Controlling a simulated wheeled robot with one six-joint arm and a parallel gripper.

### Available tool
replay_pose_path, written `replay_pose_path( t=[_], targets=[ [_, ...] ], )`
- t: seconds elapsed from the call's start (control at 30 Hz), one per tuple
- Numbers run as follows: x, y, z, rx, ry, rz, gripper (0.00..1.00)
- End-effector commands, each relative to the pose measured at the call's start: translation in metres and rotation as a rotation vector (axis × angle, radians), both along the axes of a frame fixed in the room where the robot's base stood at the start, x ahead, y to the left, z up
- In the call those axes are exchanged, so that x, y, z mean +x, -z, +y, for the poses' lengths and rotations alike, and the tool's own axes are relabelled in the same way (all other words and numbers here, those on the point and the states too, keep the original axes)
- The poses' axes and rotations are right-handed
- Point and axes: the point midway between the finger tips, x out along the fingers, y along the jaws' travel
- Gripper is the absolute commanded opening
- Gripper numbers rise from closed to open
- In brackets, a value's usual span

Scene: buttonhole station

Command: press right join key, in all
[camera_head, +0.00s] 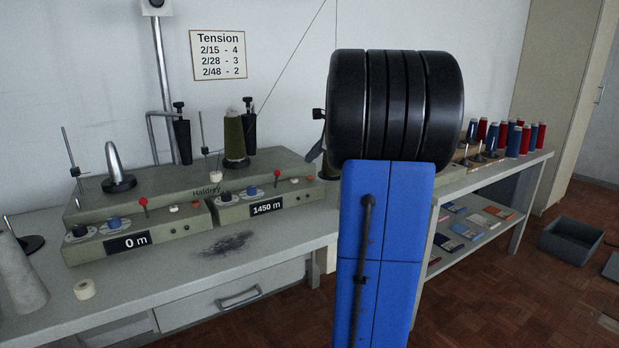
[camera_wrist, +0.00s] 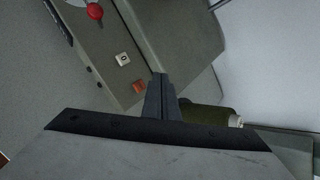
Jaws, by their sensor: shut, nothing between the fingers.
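The winder has two heads; the right one (camera_head: 243,203) shows 1450 m and the left one (camera_head: 125,242) shows 0 m. In the head view, the right head carries a red-knobbed lever (camera_head: 276,172) and a small pale key (camera_head: 295,180). The wrist view shows a white key (camera_wrist: 123,59) with a dark mark, an orange key (camera_wrist: 139,87) and a red knob (camera_wrist: 95,11). My gripper (camera_wrist: 160,77) is shut and empty; its tips appear just right of the orange key. I cannot tell whether they touch anything. My arm hides part of the machine's right side.
An olive yarn cone (camera_head: 234,137) stands on the machine. A grey cone (camera_head: 20,275) and a small pale roll (camera_head: 84,289) are on the bench's left. Blue and red cones (camera_head: 514,139) stand at the right.

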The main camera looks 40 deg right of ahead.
Motion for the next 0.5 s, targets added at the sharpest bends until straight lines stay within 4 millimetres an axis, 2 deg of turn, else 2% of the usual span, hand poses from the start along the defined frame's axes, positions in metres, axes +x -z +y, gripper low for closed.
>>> replay_pose_path(
  t=[0.23,0.5],
  targets=[
    [0.000,-0.019,0.000,-0.001,0.000,-0.001,0.00],
    [0.000,-0.022,0.000,0.001,-0.001,0.001,0.00]
  ],
)
